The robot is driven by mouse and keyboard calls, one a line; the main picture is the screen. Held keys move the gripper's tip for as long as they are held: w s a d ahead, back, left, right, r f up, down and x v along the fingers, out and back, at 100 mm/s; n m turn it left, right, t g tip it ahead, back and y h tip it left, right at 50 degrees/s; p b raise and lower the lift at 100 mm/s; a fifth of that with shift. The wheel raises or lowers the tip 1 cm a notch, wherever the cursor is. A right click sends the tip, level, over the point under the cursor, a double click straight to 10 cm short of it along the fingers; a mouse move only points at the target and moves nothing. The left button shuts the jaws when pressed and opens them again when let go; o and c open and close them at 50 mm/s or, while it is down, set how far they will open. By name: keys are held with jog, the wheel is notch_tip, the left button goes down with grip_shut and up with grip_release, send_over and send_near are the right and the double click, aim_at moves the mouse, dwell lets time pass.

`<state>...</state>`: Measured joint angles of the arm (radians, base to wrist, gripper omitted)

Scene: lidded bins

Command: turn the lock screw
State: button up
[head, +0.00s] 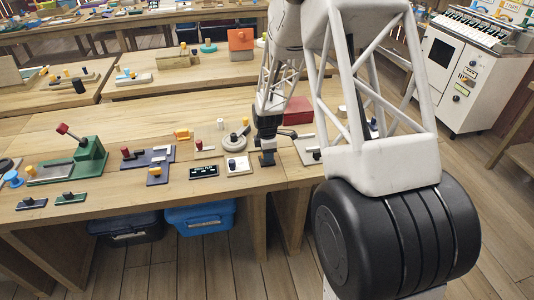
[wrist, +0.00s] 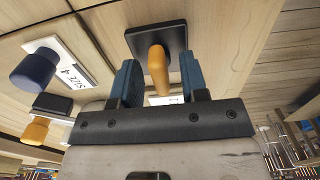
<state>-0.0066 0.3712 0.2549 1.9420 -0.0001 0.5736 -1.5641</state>
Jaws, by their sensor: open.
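In the wrist view an orange-yellow upright handle (wrist: 158,68) stands on a black square plate (wrist: 155,34). My gripper (wrist: 159,72) is open, with one blue finger on each side of the handle. Gaps show between the handle and both fingers. In the head view my gripper (head: 267,155) is low over the bench's front right part, and the handle cannot be made out there. No label marks the lock screw, so I cannot tell for certain whether this handle is it.
A dark blue knob (wrist: 34,71) on a white "SIZE 4" plate and another orange knob (wrist: 36,130) are at left in the wrist view. The bench (head: 140,205) holds a green lever fixture (head: 88,160) and a grey round fixture (head: 235,141).

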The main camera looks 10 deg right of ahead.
grip_shut()
jog(key=shift+m, duration=0.4)
jog(key=m, duration=0.7)
jog(key=shift+m, duration=0.4)
jog(key=m, duration=1.3)
